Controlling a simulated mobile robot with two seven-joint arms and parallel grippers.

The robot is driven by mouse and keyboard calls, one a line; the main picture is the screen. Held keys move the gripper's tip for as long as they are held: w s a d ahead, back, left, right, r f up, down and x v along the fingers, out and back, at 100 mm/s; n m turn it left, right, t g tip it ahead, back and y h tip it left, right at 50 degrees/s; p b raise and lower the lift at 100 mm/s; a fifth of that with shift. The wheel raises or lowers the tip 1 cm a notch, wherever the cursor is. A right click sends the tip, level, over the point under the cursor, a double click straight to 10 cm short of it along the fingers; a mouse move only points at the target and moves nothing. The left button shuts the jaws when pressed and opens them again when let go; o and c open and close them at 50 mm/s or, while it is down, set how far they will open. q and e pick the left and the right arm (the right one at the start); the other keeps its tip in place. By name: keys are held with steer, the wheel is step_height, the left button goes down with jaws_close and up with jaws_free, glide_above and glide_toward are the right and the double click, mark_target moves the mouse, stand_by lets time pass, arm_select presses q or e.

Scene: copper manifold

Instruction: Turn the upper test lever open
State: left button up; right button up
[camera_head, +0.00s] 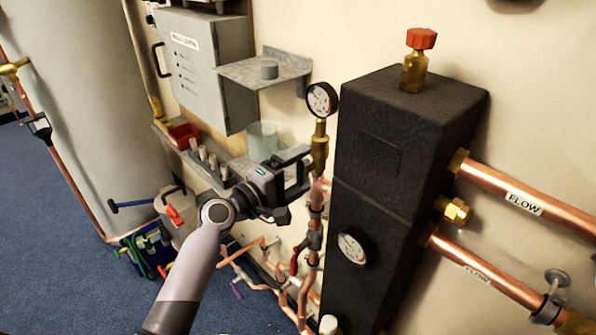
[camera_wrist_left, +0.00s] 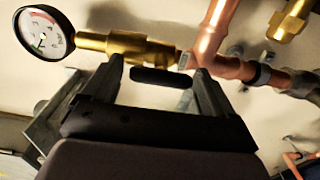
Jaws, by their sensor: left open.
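The upper test lever (camera_wrist_left: 163,78) is a short black handle beside a brass valve (camera_wrist_left: 128,47) in the left wrist view. It lies roughly parallel to the valve body. My left gripper (camera_wrist_left: 158,70) is open, with one finger to either side of the lever; I cannot tell whether either finger touches it. In the head view my left gripper (camera_head: 303,172) is beside the pipe just below the brass valve (camera_head: 319,147), and the lever is not clear there. A round gauge (camera_head: 321,99) tops the valve; it also shows in the left wrist view (camera_wrist_left: 43,34).
A black insulated manifold block (camera_head: 380,150) stands close right of the gripper. A lower red lever (camera_head: 295,262) is on the copper pipe below. A grey shelf (camera_head: 262,72), a control box (camera_head: 205,65) and a tray with fittings (camera_head: 205,160) are to the left.

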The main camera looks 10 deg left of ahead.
arm_select(q)
steer(key=shift+s+a, duration=0.1)
steer(key=v, duration=0.7)
steer(key=shift+b, duration=0.45)
steer(key=s+a+f+m+g+y, duration=0.1)
steer(key=s+f+m+g+y, duration=0.1)
steer(key=s+f+m, duration=0.5)
steer(key=s+a+f+m+g+y, duration=0.2)
steer(key=s+f+m+y, duration=0.3)
steer(key=s+f, duration=1.1)
step_height(320, 180, down, 3)
steer(key=shift+s+r+m+y, duration=0.15)
steer(key=shift+s+m+y, duration=0.15)
steer(key=shift+m, duration=0.7)
